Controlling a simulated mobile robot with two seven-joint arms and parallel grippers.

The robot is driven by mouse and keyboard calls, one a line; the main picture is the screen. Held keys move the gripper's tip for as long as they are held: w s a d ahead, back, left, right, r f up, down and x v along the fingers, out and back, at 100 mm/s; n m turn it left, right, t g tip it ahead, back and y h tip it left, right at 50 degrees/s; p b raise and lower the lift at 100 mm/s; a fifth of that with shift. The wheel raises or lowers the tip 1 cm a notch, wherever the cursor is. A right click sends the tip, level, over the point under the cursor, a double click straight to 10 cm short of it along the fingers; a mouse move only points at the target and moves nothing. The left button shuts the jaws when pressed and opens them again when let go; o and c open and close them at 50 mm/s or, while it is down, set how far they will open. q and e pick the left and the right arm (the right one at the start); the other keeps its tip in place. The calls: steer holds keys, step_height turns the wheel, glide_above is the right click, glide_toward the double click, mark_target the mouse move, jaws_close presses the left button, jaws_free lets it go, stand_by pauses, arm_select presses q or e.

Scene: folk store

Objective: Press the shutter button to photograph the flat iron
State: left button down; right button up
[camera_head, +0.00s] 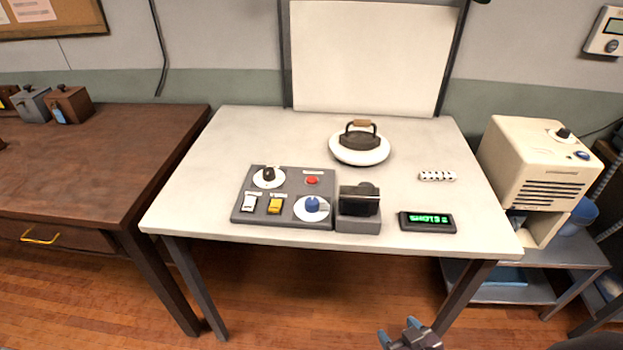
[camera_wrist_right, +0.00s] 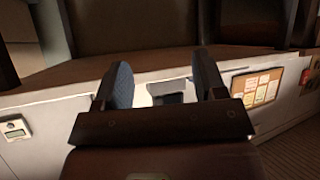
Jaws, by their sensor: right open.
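The dark flat iron (camera_head: 359,139) with a wooden handle sits on a round white stand (camera_head: 344,155) at the table's back middle. A grey control panel (camera_head: 240,216) lies at the front left of the table. It bears a small red button (camera_head: 312,180), a black knob (camera_head: 268,174), a blue knob (camera_head: 312,204), and white and yellow switches; its labels are too small to read. A black camera-like box (camera_head: 359,203) stands right of the panel. My right gripper (camera_head: 398,331) is open and empty, below the table's front edge. My left gripper is out of view.
A black display (camera_head: 427,222) with green text and a black-and-white patterned strip (camera_head: 437,176) lie on the white table (camera_head: 200,190). A white backdrop (camera_head: 375,60) stands behind. A brown bench (camera_head: 100,165) is left; a cream machine (camera_head: 535,165) is right.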

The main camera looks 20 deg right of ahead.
jaws_close()
steer(key=shift+d, duration=0.1)
stand_by(1.5)
